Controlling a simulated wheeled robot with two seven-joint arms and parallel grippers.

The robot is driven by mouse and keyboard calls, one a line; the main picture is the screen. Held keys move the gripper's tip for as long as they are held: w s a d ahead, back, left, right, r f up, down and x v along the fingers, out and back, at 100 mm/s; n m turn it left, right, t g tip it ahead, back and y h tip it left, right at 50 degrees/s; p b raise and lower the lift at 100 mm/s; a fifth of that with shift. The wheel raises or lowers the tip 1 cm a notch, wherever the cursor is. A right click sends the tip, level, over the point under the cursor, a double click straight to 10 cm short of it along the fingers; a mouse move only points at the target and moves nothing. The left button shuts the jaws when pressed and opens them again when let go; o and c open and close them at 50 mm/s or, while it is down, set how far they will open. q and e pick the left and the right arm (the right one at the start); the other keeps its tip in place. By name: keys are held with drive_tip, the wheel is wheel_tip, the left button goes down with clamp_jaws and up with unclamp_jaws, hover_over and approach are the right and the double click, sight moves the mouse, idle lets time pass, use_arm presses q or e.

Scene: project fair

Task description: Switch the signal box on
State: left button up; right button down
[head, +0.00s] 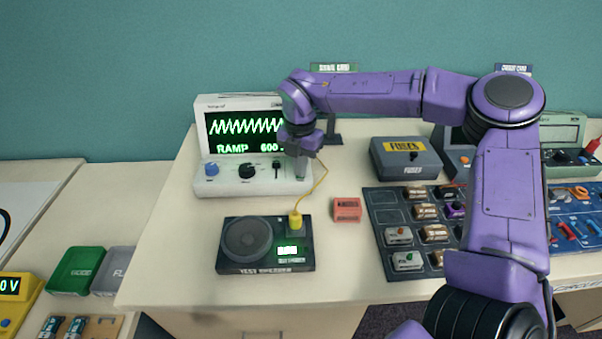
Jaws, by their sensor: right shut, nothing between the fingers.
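The signal box (222,174) is a white unit at the back of the table. Its screen (240,134) is lit with a green zigzag trace and the words "RAMP" and "600". Below the screen are a blue knob (211,169), a black knob (247,171) and a small black switch (277,169). My right gripper (300,178) is shut and empty, pointing down in front of the box's right end, just right of the switch. It hides part of that end. I cannot tell if it touches the box. My left gripper is not in view.
A black test speaker (247,240) with a lit green display stands in front, with a yellow plug (295,221) and cable on it. A red block (346,209) lies beside it. A grey fuse box (405,158) and a component tray (376,225) are to the right.

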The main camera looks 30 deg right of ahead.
wheel_tip(320, 180, up, 10)
drive_tip(key=p, duration=0.7)
idle(0.4)
